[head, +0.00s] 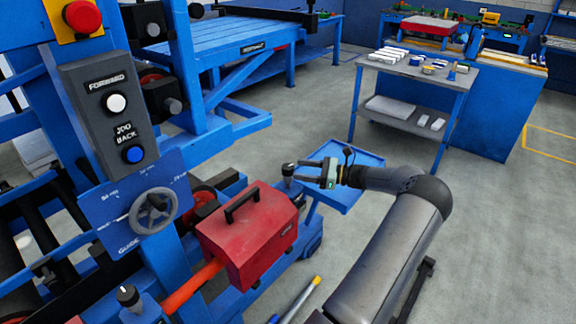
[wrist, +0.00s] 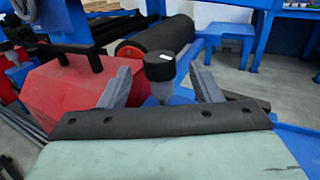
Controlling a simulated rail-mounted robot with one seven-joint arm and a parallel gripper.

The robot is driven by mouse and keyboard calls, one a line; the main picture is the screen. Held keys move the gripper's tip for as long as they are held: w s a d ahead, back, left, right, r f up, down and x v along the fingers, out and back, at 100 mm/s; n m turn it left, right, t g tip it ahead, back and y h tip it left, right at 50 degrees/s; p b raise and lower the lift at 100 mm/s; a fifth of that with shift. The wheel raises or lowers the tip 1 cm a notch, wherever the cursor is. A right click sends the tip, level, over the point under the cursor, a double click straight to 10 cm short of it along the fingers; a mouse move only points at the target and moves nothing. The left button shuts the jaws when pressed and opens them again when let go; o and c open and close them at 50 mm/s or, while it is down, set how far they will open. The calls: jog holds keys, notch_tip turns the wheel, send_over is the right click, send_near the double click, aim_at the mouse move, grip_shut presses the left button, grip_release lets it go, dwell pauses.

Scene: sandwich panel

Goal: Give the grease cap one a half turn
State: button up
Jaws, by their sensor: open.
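A black grease cap (head: 288,169) on a grey stem stands on the blue machine frame, just right of the red box. In the wrist view the black cap (wrist: 159,66) stands upright between and beyond my two finger tips, with a small white mark on top. My gripper (head: 300,171) is open, its fingers pointing left towards the cap. In the wrist view my gripper (wrist: 160,76) shows clear room on both sides of the cap; contact is not visible. A second similar black cap (head: 127,294) stands at the lower left. No label shows which cap is one.
A red box with a black handle (head: 250,235) sits close left of the cap. A control panel (head: 112,112) and a handwheel (head: 154,211) are further left. A blue tray (head: 350,180) lies beneath my gripper. A grey cart (head: 400,65) stands behind; open floor lies right.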

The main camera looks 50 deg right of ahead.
aim_at(288, 166)
jog(key=shift+p+x, duration=0.4)
jog(key=shift+x, duration=2.3)
jog(key=c, duration=1)
